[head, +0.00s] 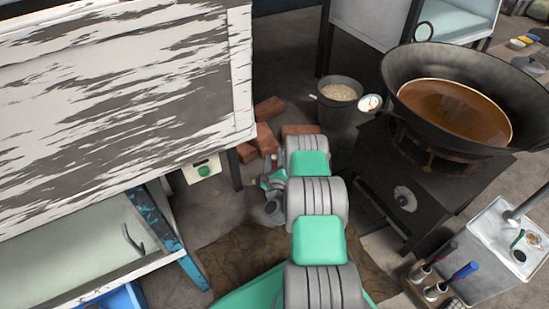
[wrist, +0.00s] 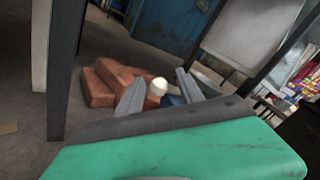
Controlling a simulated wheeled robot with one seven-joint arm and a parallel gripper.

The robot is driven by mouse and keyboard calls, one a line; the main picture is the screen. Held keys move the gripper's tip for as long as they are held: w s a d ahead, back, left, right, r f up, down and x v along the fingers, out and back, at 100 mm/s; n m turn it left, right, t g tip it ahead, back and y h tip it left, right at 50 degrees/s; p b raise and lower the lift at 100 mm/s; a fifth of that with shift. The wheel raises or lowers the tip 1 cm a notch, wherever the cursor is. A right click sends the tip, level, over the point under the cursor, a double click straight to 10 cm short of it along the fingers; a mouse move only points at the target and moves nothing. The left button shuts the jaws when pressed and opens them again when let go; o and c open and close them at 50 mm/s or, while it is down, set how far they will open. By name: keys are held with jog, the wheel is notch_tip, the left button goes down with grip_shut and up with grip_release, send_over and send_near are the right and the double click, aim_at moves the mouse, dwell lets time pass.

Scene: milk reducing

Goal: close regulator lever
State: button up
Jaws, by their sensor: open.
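My gripper (wrist: 160,80) is open in the wrist view, its two grey fingers apart. A small cream-white rounded piece (wrist: 158,87) shows between the fingers, with a dark blue part (wrist: 174,100) just below and right of it. I cannot tell whether this is the regulator, and no lever can be made out clearly. Whether the fingers touch it is unclear. In the head view my arm covers most of the area around my gripper.
Red bricks (head: 268,110) lie on the floor beyond my arm, also in the wrist view (wrist: 112,82). A grey bucket (head: 338,110) and a stove with a large wok (head: 407,95) stand right.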

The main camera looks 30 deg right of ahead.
jog(key=shift+s+a+r, duration=0.1)
jog(key=shift+p+v, duration=0.75)
jog(key=shift+v, duration=0.5)
jog(key=shift+p+v, duration=0.7)
jog(key=shift+v, duration=1.85)
jog(key=shift+s+r, duration=0.1)
